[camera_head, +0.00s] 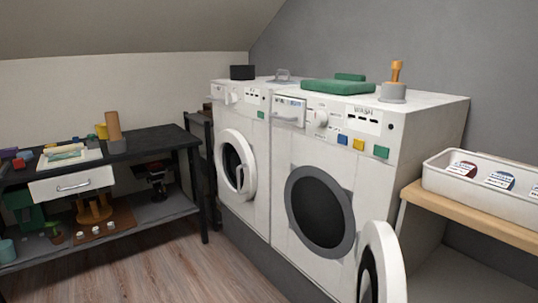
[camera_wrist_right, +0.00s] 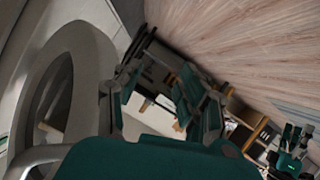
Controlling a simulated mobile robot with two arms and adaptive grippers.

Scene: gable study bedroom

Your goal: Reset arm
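My right gripper (camera_wrist_right: 162,98) shows in the right wrist view. Its two teal-padded fingers are apart, with nothing visibly held between them. A pale round machine door ring (camera_wrist_right: 92,48) fills the left of that view, beside the gripper; I cannot tell whether they touch. Neither gripper shows in the head view.
The right washing machine (camera_head: 345,165) has its round door (camera_head: 384,262) swung open at the lower right. The left machine (camera_head: 243,190) has a round door (camera_head: 238,165). A dark bench (camera_head: 160,143) stands left, a wooden-topped shelf (camera_head: 480,220) right. Wooden floor (camera_head: 170,270) lies clear in front.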

